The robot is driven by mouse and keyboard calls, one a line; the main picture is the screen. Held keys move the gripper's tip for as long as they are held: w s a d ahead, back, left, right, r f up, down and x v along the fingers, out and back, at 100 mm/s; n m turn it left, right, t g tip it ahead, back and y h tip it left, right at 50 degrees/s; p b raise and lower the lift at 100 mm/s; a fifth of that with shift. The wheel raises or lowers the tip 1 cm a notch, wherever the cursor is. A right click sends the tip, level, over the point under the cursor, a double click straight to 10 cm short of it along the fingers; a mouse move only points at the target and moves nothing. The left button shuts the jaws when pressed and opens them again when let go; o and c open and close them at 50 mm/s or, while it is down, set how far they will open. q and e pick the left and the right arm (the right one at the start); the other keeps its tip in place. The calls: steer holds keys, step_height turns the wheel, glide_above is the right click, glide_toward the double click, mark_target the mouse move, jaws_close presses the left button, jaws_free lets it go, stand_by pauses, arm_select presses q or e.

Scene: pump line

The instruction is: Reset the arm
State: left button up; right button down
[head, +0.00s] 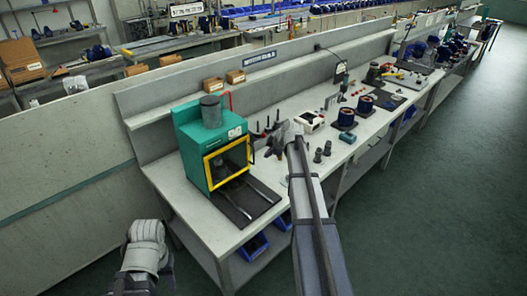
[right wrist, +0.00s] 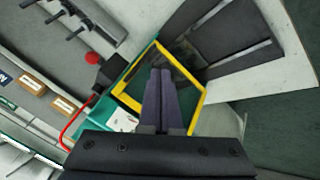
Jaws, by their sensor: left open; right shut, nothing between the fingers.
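My right arm reaches up the middle of the head view to the workbench. My right gripper (head: 272,149) is just right of the green machine (head: 187,140) with the yellow-framed front. In the right wrist view its dark fingers (right wrist: 165,100) are together and empty, in front of the machine's yellow frame (right wrist: 199,112). Whether they touch the machine cannot be told. My left arm is at the lower left of the head view, in front of the bench and apart from it. The pale rounded part of its end shows, but its fingertips cannot be made out.
The long bench (head: 195,211) carries a dark mat (head: 244,203) before the machine, a white box (head: 309,121), small dark parts and blue-dark motors (head: 346,117). Blue bins (head: 253,247) sit underneath. Cardboard boxes (head: 235,77) rest on the ledge. The green floor at right is clear.

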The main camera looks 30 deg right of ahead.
steer(key=shift+s+a+r, duration=0.1)
steer(key=shift+r, duration=0.1)
steer(key=s+a+f+m+g, duration=0.1)
steer(key=s+a, duration=0.2)
steer(key=a, duration=0.5)
steer(key=s+a+f+g+b, duration=0.1)
steer(key=s+a+f+g, duration=0.1)
steer(key=s+a, duration=0.35)
steer(key=s+a+f+m+g, duration=0.1)
steer(key=s+a, duration=0.1)
steer(key=a, duration=0.7)
steer(key=s+a+f+m+g+h+b, duration=0.1)
steer(key=s+a+m+g, duration=0.1)
steer(key=s+a, duration=0.5)
steer(key=s+a+f+m+g+h+b, duration=0.1)
steer(key=s+a+f+m, duration=0.1)
steer(key=s+a, duration=0.6)
steer(key=s, duration=0.7)
steer(key=shift+a+m+g, duration=0.15)
steer(key=shift+m+g, duration=0.15)
steer(key=shift+g, duration=0.1)
